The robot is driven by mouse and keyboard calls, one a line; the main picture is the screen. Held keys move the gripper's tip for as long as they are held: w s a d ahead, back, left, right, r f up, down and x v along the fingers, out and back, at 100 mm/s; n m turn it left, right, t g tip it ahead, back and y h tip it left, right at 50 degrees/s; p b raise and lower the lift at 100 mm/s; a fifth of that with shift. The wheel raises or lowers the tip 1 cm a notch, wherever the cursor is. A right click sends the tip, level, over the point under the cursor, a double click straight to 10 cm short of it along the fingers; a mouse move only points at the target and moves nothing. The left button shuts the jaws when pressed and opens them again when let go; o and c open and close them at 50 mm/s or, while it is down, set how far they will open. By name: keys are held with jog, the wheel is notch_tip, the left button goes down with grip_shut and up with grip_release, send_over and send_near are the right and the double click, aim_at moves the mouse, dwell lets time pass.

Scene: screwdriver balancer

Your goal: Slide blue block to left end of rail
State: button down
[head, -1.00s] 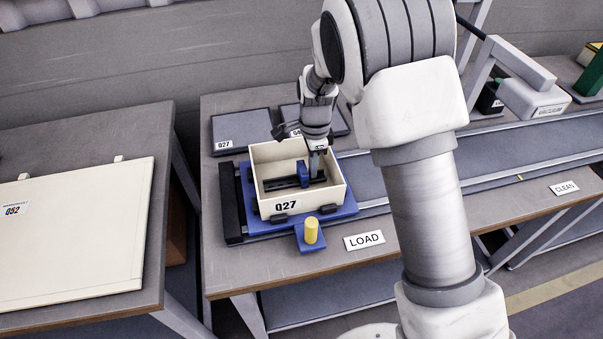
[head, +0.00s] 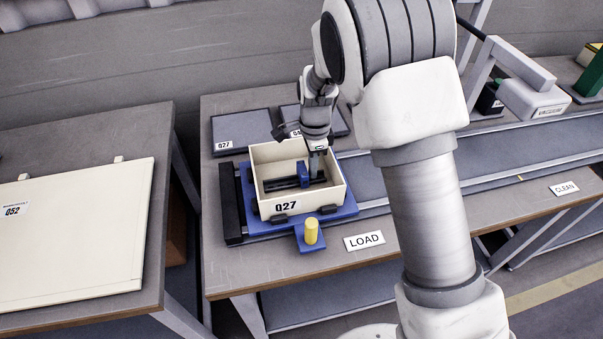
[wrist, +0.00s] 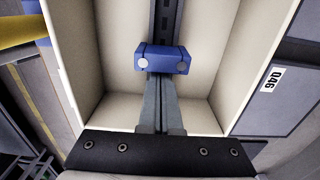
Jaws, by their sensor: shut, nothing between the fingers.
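My gripper (head: 316,176) is down inside the box, just right of the block. In the wrist view, the fingers (wrist: 161,88) are closed together, with their tips at or just under the near edge of the blue block (wrist: 163,60). I cannot tell whether they touch it. The rail (wrist: 166,18) runs on past the block, away from the fingers. Part of the rail is hidden by the block and the fingers.
The box stands on a blue plate (head: 346,208) with a yellow peg (head: 311,231) in front. The box walls rise around my gripper. Grey panels (head: 240,130) lie behind. A LOAD label (head: 364,240) is on the table to the right. A cream panel (head: 75,235) lies on the left table.

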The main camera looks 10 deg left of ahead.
aim_at(281, 182)
jog(key=shift+a, duration=0.1)
dwell(0.6)
jog(key=shift+s+a+p, duration=0.15)
jog(key=shift+s+a, duration=0.25)
jog(key=shift+a, duration=0.4)
jog(key=shift+s+a+p, duration=0.2)
jog(key=shift+s+a, duration=0.2)
jog(key=shift+a, duration=0.4)
jog(key=shift+s+a+p, duration=0.15)
jog(key=shift+s+a, duration=0.25)
jog(key=shift+a, duration=0.4)
jog(key=shift+s+a+p, duration=0.3)
jog(key=shift+a+p, duration=0.05)
jog(key=shift+a, duration=0.25)
jog(key=shift+s+a+p, duration=0.25)
jog(key=shift+a+p, duration=0.05)
jog(key=shift+a, duration=0.25)
dwell(3.8)
